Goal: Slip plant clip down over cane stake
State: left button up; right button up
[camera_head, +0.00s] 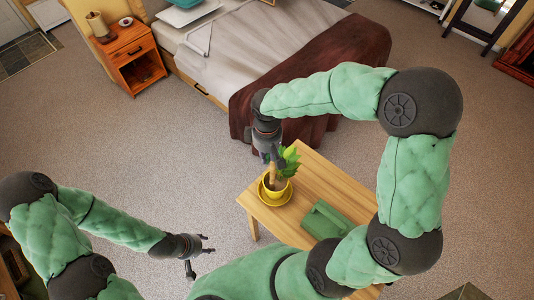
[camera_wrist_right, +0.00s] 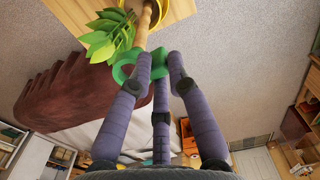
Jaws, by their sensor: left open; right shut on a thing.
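The green plant clip (camera_wrist_right: 124,70) shows in the right wrist view as a ring, held in the fingers of my right gripper (camera_wrist_right: 160,62). The tan cane stake (camera_wrist_right: 142,26) stands in the plant pot, its end close to the clip; I cannot tell whether the ring is around it or beside it. In the head view my right gripper (camera_head: 268,158) is just above the stake (camera_head: 272,174) and the leafy plant (camera_head: 289,160) in its yellow pot (camera_head: 275,192). The clip is hidden there. My left gripper (camera_head: 197,257) is open and empty, low at left, away from the table.
The pot stands on a yellow saucer (camera_head: 264,199) on a wooden table (camera_head: 318,183). A green case-like object (camera_head: 324,220) lies on the table nearer me. A bed (camera_head: 240,50) and a nightstand (camera_head: 130,52) are behind. Open carpet lies left of the table.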

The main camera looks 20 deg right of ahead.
jog(key=shift+f, duration=0.15)
dwell(0.3)
jog(key=shift+f+b, duration=1.7)
jog(key=shift+f, duration=0.3)
jog(key=shift+f, duration=0.15)
jog(key=shift+f+b, duration=1.95)
jog(key=shift+f, duration=0.4)
jog(key=o, duration=0.9)
jog(key=shift+r, duration=0.1)
notch_tip(320, 180, up, 12)
jog(key=shift+f, duration=0.1)
